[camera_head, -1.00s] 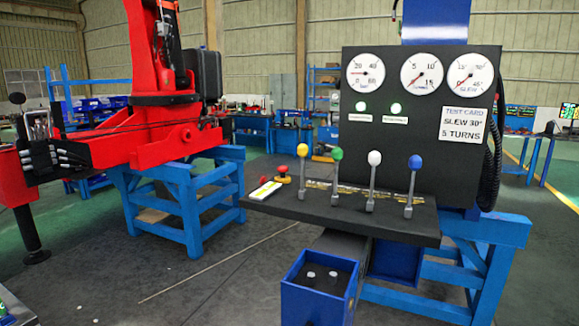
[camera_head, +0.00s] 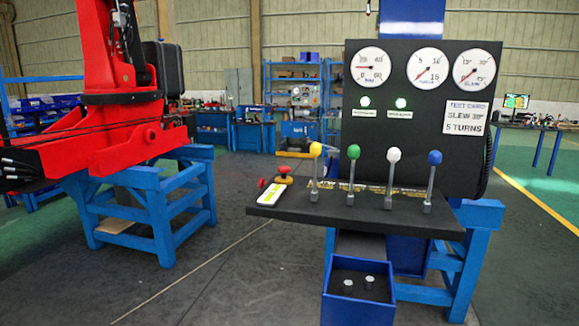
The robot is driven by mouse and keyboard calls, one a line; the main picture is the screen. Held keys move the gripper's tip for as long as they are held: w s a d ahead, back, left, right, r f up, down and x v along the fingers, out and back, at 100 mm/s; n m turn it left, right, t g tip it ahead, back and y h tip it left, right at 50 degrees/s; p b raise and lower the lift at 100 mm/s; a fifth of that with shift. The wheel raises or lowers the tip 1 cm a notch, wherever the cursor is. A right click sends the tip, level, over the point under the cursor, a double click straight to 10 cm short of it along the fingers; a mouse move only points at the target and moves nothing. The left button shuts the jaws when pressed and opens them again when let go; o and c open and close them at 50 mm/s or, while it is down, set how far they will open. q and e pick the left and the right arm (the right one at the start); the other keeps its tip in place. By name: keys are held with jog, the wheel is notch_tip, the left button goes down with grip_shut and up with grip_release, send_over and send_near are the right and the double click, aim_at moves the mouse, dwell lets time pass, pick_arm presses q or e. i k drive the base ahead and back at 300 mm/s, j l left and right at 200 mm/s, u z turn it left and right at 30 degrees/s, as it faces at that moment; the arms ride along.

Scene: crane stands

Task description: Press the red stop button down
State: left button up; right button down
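The red stop button (camera_head: 284,170) is a small red mushroom cap with a yellow base below it. It stands near the back left of the dark console shelf (camera_head: 258,212), left of the lever with the yellow knob. A second, smaller red knob (camera_head: 262,183) shows just left of it, by a white and yellow strip (camera_head: 270,195). Whether the stop button is up or pressed is too small to tell. Neither of my grippers is in view, and nothing touches the button.
Levers with yellow (camera_head: 315,150), green (camera_head: 353,152), white (camera_head: 393,154) and blue (camera_head: 435,157) knobs stand on the shelf. Behind them rises a black gauge panel (camera_head: 425,120). A blue box (camera_head: 357,313) sits below. A red crane (camera_head: 105,140) on a blue stand is left; open floor lies between.

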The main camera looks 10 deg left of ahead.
aim_at(283, 169)
jog(key=i+j+z, duration=0.1)
jog(key=j+z, duration=0.15)
jog(key=j, duration=0.2)
jog(key=j+z, duration=0.25)
jog(key=j, duration=0.2)
jog(key=i+j+z, duration=0.2)
jog(key=j+z, duration=0.15)
jog(key=j, duration=0.2)
jog(key=i+j+z, duration=0.35)
jog(key=j+z, duration=0.25)
jog(key=j, duration=0.3)
jog(key=i+j+z, duration=0.1)
jog(key=j+z, duration=0.3)
jog(key=j, duration=0.3)
jog(key=j+z, duration=0.4)
jog(key=j, duration=0.3)
jog(key=k+l+u, duration=0.1)
jog(key=l, duration=0.65)
jog(key=k+l+u, duration=0.15)
jog(key=l, duration=0.2)
jog(key=k+l, duration=0.1)
jog(key=l, duration=0.25)
jog(key=l+u, duration=0.05)
